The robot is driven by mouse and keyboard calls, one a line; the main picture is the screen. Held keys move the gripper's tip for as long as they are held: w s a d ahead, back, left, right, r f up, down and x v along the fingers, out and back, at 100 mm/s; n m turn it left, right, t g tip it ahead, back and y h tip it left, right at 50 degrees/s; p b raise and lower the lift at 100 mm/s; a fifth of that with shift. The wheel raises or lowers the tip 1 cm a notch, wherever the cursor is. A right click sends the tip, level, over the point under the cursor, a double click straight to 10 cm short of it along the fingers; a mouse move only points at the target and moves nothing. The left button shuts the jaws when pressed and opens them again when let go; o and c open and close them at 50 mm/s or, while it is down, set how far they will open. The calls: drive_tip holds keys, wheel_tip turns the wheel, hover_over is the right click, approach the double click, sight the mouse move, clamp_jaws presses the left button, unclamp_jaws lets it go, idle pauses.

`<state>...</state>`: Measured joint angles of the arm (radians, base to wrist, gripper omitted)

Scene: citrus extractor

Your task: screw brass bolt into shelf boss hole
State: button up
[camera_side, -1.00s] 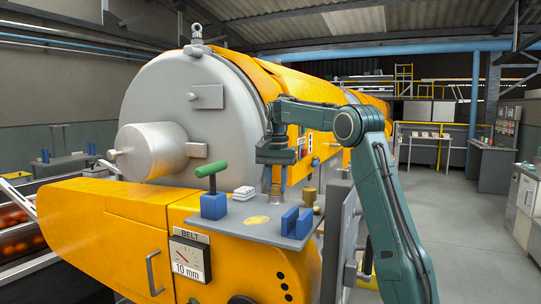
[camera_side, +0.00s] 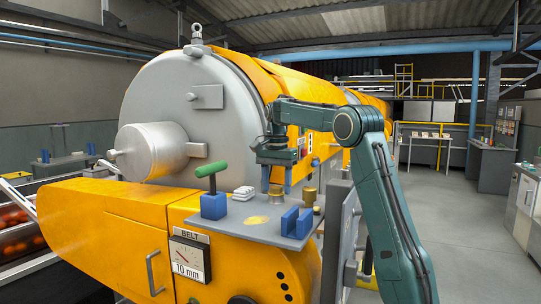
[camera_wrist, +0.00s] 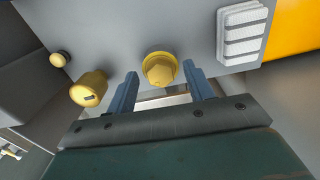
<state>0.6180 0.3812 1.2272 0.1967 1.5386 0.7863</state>
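A brass bolt with a hex head (camera_wrist: 160,70) stands on the grey shelf (camera_side: 240,232). In the side view the bolt (camera_side: 276,191) is just below my gripper (camera_side: 277,190). In the wrist view my gripper (camera_wrist: 160,80) is open, with its two blue fingers apart and the bolt head between and slightly beyond the tips. Gaps show on both sides of the head, so the fingers do not clasp it. The bolt's shank and the boss hole are hidden, so I cannot tell how deep the bolt sits.
A brass cylinder (camera_side: 309,196) stands close right of the bolt. A slotted blue block (camera_side: 297,223) is at the shelf's front right. A blue block with a green handle (camera_side: 212,196) and a white stack (camera_side: 243,193) are to the left. A flat brass disc (camera_side: 257,220) lies in between.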

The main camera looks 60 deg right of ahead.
sight(276, 187)
drive_tip(key=shift+w+r, duration=0.1)
drive_tip(key=shift+r, duration=0.25)
drive_tip(key=shift+r, duration=3.45)
drive_tip(key=shift+a+r, duration=0.1)
drive_tip(key=shift+a, duration=0.4)
drive_tip(key=s+a+f+n+t, duration=0.15)
drive_tip(key=s+a+n, duration=0.3)
drive_tip(key=a, duration=0.45)
drive_tip(key=s+a+n+t, duration=0.25)
drive_tip(key=a+n, duration=0.35)
drive_tip(key=a, duration=0.4)
drive_tip(key=s+a+f+n+t, duration=0.1)
drive_tip(key=s+a+f+n, duration=0.7)
drive_tip(key=s+f, duration=0.4)
drive_tip(key=shift+s+a+f+t, duration=0.25)
drive_tip(key=shift+s+a+t, duration=0.05)
drive_tip(key=shift+s, duration=0.3)
